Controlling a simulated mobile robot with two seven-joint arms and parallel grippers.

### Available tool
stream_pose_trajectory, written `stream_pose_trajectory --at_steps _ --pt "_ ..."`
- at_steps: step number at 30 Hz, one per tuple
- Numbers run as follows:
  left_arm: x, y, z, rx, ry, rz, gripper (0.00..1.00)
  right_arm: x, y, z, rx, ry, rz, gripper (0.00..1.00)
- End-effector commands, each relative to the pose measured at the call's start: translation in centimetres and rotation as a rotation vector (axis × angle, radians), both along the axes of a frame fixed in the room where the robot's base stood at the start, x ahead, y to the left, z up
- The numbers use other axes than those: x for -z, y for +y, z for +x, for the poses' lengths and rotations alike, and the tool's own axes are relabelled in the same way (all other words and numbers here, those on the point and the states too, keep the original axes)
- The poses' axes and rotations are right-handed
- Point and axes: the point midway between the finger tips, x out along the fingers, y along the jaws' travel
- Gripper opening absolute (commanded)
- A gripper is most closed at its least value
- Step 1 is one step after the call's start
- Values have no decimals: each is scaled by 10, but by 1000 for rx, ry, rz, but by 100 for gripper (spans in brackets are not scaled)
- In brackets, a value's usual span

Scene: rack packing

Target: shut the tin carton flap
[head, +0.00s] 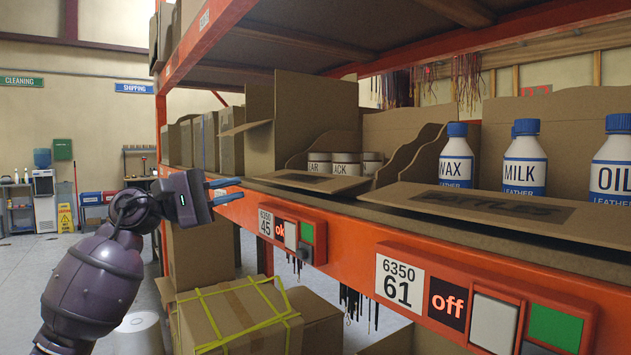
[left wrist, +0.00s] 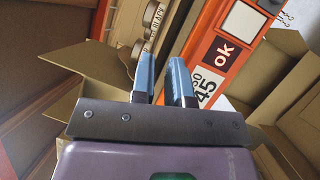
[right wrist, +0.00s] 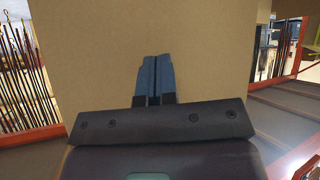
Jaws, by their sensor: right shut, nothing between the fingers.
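In the head view the tin carton (head: 315,110) stands open on the orange rack shelf, with its tall back panel upright. Its front flap (head: 300,182) is folded outward over the shelf edge and shows a dark print. A smaller side flap (head: 246,128) sticks out to the left. White-labelled tins (head: 346,163) stand inside; they also show in the left wrist view (left wrist: 154,16). My left gripper (head: 240,189) is open and empty, just left of the front flap. My right gripper (right wrist: 157,80) is shut and empty in front of a cardboard panel (right wrist: 215,50); it is outside the head view.
A second open carton holds white bottles (head: 524,160), its flap (head: 500,210) folded outward. The orange beam (head: 350,245) carries labels, displays and buttons below the flaps. Several closed cartons (head: 205,140) stand farther left on the shelf. A yellow-strapped box (head: 235,315) sits below.

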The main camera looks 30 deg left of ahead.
Motion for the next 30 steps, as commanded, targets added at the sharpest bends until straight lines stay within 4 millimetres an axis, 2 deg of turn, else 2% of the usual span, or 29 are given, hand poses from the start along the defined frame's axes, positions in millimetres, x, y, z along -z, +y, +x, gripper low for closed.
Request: stream_pose_trajectory --at_steps 4,12,30 --pt "6 -2 -1 -22 -84 149 15 2 0 -2 5 20 3 0" --pt "4 -9 5 -30 -132 198 15 1 -1 -1 8 19 5 0" --pt "-11 -71 66 -29 -132 193 15 -7 -2 -1 10 10 5 0"
